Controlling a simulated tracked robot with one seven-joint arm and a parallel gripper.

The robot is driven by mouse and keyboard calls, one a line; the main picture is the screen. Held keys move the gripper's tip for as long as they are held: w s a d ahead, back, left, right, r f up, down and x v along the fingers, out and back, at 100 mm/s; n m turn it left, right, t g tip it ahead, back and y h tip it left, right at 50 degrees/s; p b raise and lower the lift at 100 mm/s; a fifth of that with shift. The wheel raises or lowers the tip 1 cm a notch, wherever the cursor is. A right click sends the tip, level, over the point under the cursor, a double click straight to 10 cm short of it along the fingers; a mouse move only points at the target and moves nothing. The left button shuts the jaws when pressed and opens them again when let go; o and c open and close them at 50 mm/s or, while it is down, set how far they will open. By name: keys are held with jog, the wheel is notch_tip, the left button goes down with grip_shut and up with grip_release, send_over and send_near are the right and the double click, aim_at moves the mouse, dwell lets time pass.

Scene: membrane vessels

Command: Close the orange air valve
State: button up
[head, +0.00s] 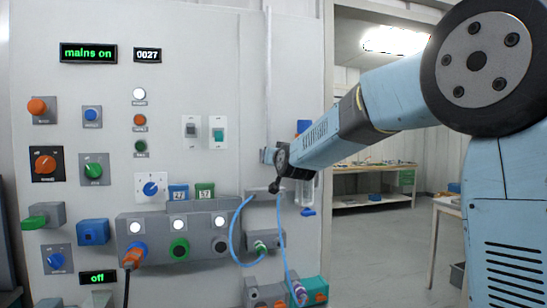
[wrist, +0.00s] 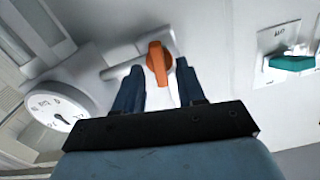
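The orange air valve's handle (wrist: 157,60) shows in the wrist view, in front of a pale pipe fitting on the white panel. Its long side runs roughly up and down in that picture, across the pipe. My gripper (wrist: 157,68) is open, with one dark blue finger on each side of the handle. Gaps show between the fingers and the handle, and I cannot make out contact. In the head view, my gripper (head: 268,156) is at the right part of the panel, and my arm hides the orange valve there.
A round gauge (wrist: 60,112) is left of the valve in the wrist view, and a teal switch (wrist: 291,63) is to the right. In the head view, blue hoses (head: 236,232) hang below my wrist. A blue valve handle (head: 308,212) sits low at the panel's right.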

jog(key=shift+c, duration=0.2)
grip_shut()
jog(key=shift+d+m, duration=0.1)
jog(key=shift+m, duration=0.2)
jog(key=shift+w+d+f+m, duration=0.1)
jog(key=shift+d+f+m, duration=0.1)
jog(key=shift+m, duration=2.35)
jog(key=shift+d+f+m, duration=0.1)
jog(key=shift+f+m, duration=0.1)
jog(key=shift+m, duration=2.4)
jog(key=shift+w+d+f+m, duration=0.1)
jog(key=shift+f+m, duration=0.1)
jog(key=shift+m, duration=2.35)
